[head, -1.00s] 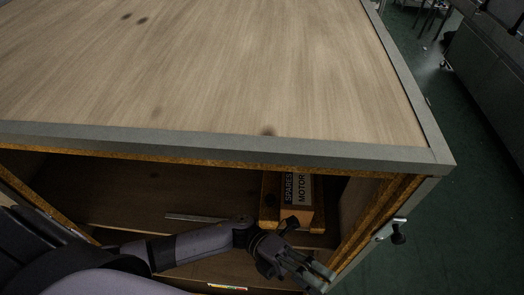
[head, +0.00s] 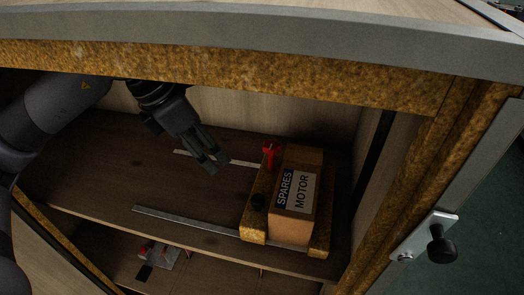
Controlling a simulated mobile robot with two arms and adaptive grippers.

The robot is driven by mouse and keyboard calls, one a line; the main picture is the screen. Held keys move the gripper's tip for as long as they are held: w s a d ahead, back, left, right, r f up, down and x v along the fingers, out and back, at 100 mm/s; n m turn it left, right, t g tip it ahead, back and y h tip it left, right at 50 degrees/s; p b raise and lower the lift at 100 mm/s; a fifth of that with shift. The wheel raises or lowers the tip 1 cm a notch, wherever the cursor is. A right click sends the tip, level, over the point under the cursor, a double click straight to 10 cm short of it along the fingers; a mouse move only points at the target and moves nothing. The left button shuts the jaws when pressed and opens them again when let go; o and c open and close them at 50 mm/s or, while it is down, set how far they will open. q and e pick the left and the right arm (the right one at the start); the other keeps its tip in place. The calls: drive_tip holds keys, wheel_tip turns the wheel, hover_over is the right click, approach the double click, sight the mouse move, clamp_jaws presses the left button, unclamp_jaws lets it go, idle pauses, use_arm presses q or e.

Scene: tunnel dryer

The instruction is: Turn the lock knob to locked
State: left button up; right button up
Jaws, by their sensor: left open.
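A black knob (head: 441,249) sits on a metal plate (head: 408,240) on the outer right side of the cabinet. Inside, a wooden carrier (head: 253,228) holds a box labelled SPARES MOTOR (head: 296,195). My right gripper is not in view.
Metal rails (head: 185,220) lie on the shelf (head: 100,180). A small red and grey item (head: 158,255) lies on a lower level. The shelf's left part is clear.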

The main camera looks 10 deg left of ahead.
use_arm(q)
drive_tip(key=p, duration=0.4)
hover_over(270, 144)
drive_tip(key=s+a, duration=0.1)
drive_tip(key=s, duration=0.1)
drive_tip(key=x, duration=0.2)
drive_tip(key=p+x, duration=0.1)
drive_tip(key=shift+w+a+f, duration=0.2)
drive_tip(key=shift+w+f, duration=0.05)
drive_tip(key=shift+f, duration=0.1)
drive_tip(key=shift+w+d+f, duration=0.15)
drive_tip(key=shift+f, duration=0.35)
drive_tip(key=shift+c, duration=0.5)
drive_tip(key=c, duration=1.1)
drive_tip(key=shift+o, duration=0.2)
